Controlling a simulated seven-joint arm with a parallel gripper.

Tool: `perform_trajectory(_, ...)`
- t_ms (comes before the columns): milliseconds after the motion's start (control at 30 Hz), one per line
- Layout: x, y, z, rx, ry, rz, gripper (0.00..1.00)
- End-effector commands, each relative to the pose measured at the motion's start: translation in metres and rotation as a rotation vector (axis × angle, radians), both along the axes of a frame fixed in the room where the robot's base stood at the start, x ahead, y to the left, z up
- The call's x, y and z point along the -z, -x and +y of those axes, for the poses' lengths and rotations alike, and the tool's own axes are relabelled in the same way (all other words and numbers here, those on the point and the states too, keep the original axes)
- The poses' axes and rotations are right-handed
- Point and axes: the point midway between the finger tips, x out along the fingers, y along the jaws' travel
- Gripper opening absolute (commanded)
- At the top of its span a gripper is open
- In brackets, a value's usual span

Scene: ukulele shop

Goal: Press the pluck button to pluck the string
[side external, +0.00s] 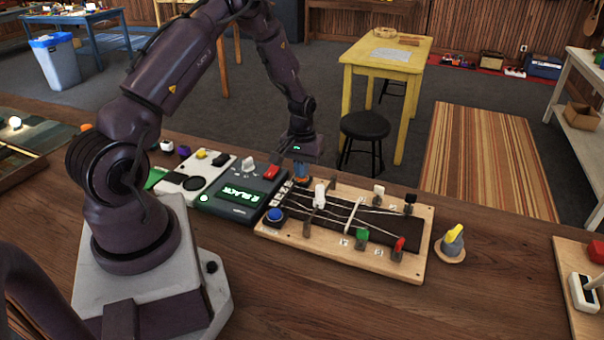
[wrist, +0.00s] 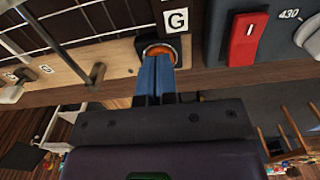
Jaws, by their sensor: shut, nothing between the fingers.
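The string board (side external: 330,260) is a light wooden base with a dark fretboard, strings, posts and coloured pegs. A blue round button (side external: 275,214) sits at its near left corner. In the wrist view an orange round button (wrist: 160,46) in a dark ring sits beside a "G" label (wrist: 177,20). My gripper (side external: 300,180) is shut and empty, pointing down at the board's far left corner. Its blue fingertips (wrist: 157,60) are over the orange button and hide part of it. I cannot tell whether they touch it or whether it is pressed down.
A dark tuner box with a green display (side external: 240,195) and a red switch (wrist: 245,38) stands close to the board's left side. A white box (side external: 192,180) is farther left. A yellow knob (side external: 453,240) is right of the board. Bare table lies in front.

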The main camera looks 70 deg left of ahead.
Motion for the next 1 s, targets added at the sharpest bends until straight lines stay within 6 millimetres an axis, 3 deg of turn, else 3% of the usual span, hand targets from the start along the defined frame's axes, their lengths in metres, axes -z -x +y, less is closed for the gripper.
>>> perform_trajectory(167, -0.006, 0.0, 0.0, 0.0, -0.001, -0.001, 0.0)
perform_trajectory(1000, -0.072, 0.0, 0.0, -0.001, 0.0, 0.0, 0.0)
